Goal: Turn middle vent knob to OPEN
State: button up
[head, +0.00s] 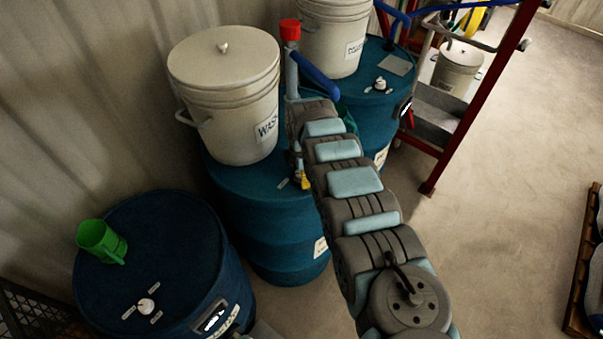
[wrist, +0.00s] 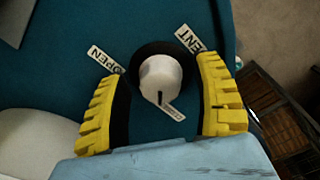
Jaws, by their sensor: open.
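The middle vent knob (wrist: 160,79) is white with a dark pointer line and sits on a dark round base in the wrist view. Its pointer faces down in the picture, toward a small label with unreadable text (wrist: 173,108). The OPEN label (wrist: 106,59) lies up and left of the knob, and the VENT label (wrist: 189,39) up and right. My gripper (wrist: 160,68) is open, its yellow fingers on either side of the knob, with no clear contact. In the head view my gripper (head: 303,181) is mostly hidden beside the arm over the middle blue drum (head: 272,238); the knob is hidden there.
A white WASH bucket (head: 226,97) stands on the middle drum, close left of my arm. A red-capped post (head: 291,60) rises behind. Open floor (head: 510,180) lies right.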

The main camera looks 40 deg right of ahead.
jog(key=c, duration=1.2)
jog(key=shift+m, duration=0.3)
jog(key=m+p, duration=0.2)
jog(key=m, duration=0.1)
jog(key=shift+a+m, duration=0.1)
jog(key=shift+m, duration=0.2)
jog(key=m, duration=0.4)
jog(key=shift+m, duration=0.3)
jog(key=m+b, duration=0.1)
jog(key=m, duration=0.3)
jog(key=shift+a+f, duration=0.15)
jog(key=m+b, duration=0.1)
jog(key=m, duration=0.4)
jog(key=shift+g, duration=0.3)
